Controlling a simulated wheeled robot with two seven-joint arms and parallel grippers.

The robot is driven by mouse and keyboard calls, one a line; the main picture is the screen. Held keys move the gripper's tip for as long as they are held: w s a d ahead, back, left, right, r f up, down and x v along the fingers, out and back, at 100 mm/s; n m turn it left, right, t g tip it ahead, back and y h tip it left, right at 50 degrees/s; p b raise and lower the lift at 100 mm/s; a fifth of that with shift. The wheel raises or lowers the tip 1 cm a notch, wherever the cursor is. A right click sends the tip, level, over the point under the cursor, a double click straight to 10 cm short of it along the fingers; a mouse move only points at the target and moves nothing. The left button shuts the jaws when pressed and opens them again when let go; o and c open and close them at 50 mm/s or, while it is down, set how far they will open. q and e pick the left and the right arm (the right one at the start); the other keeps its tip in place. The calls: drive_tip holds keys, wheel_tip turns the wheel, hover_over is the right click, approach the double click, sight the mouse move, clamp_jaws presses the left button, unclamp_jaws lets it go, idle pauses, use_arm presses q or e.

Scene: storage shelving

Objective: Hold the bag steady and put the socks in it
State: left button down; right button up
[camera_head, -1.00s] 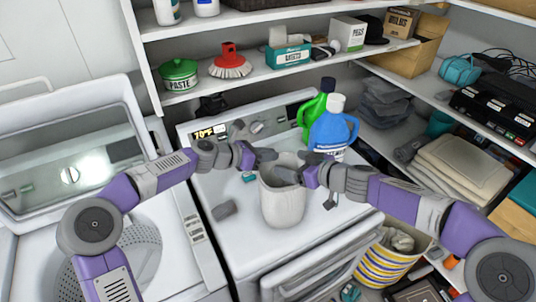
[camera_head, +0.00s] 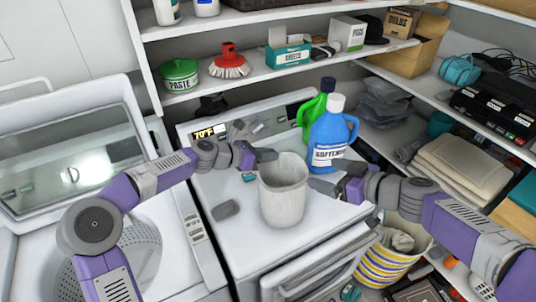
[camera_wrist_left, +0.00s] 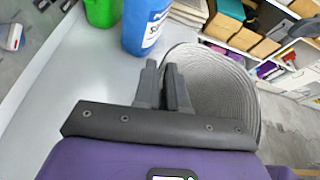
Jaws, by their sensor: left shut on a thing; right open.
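The bag (camera_head: 283,205) is a pale grey, open-topped, soft container standing upright on the white machine top. My left gripper (camera_head: 268,155) is shut on its back left rim. In the left wrist view my left fingers (camera_wrist_left: 163,88) are close together at the rim of the ribbed bag (camera_wrist_left: 215,95). My right gripper (camera_head: 322,185) is open and empty, just right of the bag, in front of the blue bottle. A grey bundle (camera_head: 226,210), perhaps a rolled sock, lies left of the bag. Small grey pieces (camera_head: 245,128) lie near the control panel. The bag's bottom inside is hidden.
A blue softener bottle (camera_head: 331,140) and a green bottle (camera_head: 312,112) stand behind the bag. An open washer (camera_head: 140,245) is at left. A striped basket (camera_head: 385,265) stands at lower right. The front left of the machine top is clear.

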use_arm(q)
drive_tip(key=shift+f, duration=0.2)
drive_tip(key=c, duration=1.1)
unclamp_jaws()
drive_tip(key=shift+r, duration=0.15)
